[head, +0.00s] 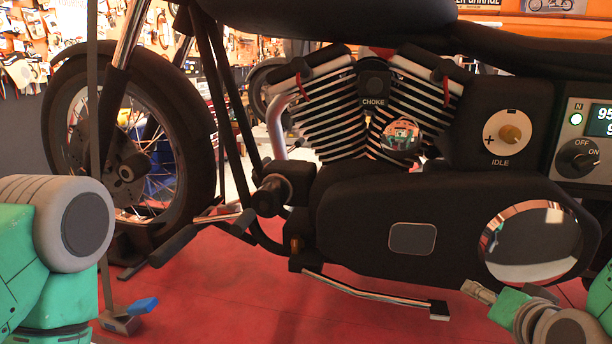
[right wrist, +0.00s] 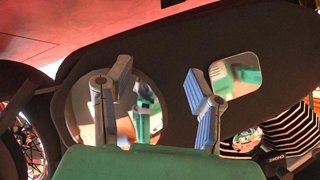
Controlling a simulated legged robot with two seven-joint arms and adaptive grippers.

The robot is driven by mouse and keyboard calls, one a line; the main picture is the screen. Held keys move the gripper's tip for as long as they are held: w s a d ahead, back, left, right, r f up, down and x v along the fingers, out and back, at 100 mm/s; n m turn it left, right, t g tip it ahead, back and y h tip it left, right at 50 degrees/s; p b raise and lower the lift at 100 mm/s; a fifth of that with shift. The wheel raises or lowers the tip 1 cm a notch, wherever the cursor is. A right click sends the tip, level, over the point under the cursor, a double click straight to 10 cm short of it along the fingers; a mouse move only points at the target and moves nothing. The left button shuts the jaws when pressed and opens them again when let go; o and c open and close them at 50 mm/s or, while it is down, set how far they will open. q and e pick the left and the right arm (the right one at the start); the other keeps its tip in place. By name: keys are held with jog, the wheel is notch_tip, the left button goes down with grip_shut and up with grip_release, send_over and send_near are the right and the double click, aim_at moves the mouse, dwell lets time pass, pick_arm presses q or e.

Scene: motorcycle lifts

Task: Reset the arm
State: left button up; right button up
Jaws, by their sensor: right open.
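My right gripper (head: 480,292) is at the lower right of the head view, just in front of the lower edge of the motorcycle's dark engine cover (head: 360,215). In the right wrist view its two fingers (right wrist: 157,85) are spread apart with nothing between them. They appear over the engine cover, close to the round mirror-like plate (right wrist: 85,110); whether they touch it I cannot tell. My left arm (head: 60,225) shows at the left edge of the head view as green and grey links. Its gripper is out of the picture.
The motorcycle (head: 390,265) fills the middle, above a red platform (head: 230,290). An idle dial (head: 510,133), a choke knob (head: 374,85) and an OFF/ON switch panel (head: 580,155) face me. A grey strap (head: 93,100) hangs at left, above a blue-handled buckle (head: 140,307).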

jog(key=s+a+f+n+g+b, duration=0.1)
jog(key=s+f+g, duration=0.15)
jog(key=f, duration=0.35)
jog(key=s+f+n+g+y+b, duration=0.1)
jog(key=s+f+n, duration=0.1)
jog(key=s+f, duration=0.35)
jog(key=s+a+f+n+g+b, duration=0.1)
jog(key=s+f+g, duration=0.1)
jog(key=f, duration=0.6)
jog(key=s+f+n+g+b, duration=0.2)
jog(key=s+f+n+g, duration=0.2)
jog(key=s+f, duration=1)
jog(key=s+g, duration=0.2)
jog(key=s, duration=0.1)
jog(key=shift+a+f, duration=0.35)
jog(key=shift+f, duration=0.05)
jog(key=shift+w, duration=0.15)
